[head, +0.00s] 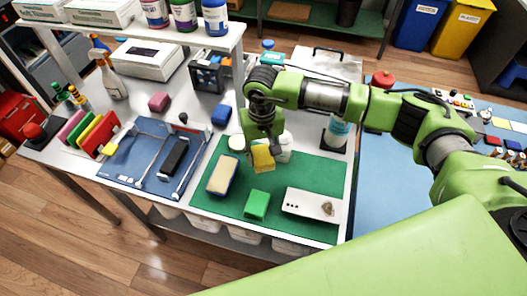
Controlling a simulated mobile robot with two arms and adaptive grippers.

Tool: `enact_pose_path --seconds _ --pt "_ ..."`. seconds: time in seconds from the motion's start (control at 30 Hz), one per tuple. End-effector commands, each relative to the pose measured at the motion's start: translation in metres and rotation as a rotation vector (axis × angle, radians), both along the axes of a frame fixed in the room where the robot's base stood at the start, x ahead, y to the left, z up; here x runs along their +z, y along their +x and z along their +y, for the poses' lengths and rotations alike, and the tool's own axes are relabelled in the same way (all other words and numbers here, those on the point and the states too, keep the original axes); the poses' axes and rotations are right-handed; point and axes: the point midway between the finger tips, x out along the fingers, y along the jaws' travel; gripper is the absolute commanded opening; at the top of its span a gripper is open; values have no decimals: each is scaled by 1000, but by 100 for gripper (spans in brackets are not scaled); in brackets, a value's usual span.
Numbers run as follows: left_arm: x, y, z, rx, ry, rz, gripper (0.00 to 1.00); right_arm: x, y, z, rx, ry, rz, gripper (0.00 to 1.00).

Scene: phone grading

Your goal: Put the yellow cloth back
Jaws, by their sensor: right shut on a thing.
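The yellow cloth (263,159) is a small folded block, held by my right gripper (263,147) above the green mat (300,170). The gripper points down and is shut on the cloth, which looks clear of the mat. Below it on the mat sit a green block-like cloth (257,204) and a beige-topped pad with a dark blue edge (222,174). My left gripper is not in view.
A white plate with a brownish lump (314,205) lies on the mat's right side. White jars (285,143) stand close behind the gripper. A dark phone (175,155) lies on the blue mat (143,150) between rails. A bottle (339,132) stands at right.

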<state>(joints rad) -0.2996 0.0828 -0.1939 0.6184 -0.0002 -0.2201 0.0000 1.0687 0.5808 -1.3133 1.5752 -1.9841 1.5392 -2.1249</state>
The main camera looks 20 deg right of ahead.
Motion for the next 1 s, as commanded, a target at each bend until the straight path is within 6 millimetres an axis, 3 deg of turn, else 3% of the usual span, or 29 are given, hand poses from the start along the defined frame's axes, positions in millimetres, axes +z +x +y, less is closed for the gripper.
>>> enact_pose_path --seconds 0.4,0.5,0.97,1.0 --pt "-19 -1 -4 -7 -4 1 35 -52 -1 0 -1 0 3 22" --pt "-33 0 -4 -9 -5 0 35 -64 0 -1 0 0 0 22" --pt "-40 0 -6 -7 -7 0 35 -69 0 0 0 0 1 22" --pt "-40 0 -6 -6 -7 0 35 -69 0 0 0 0 1 47"
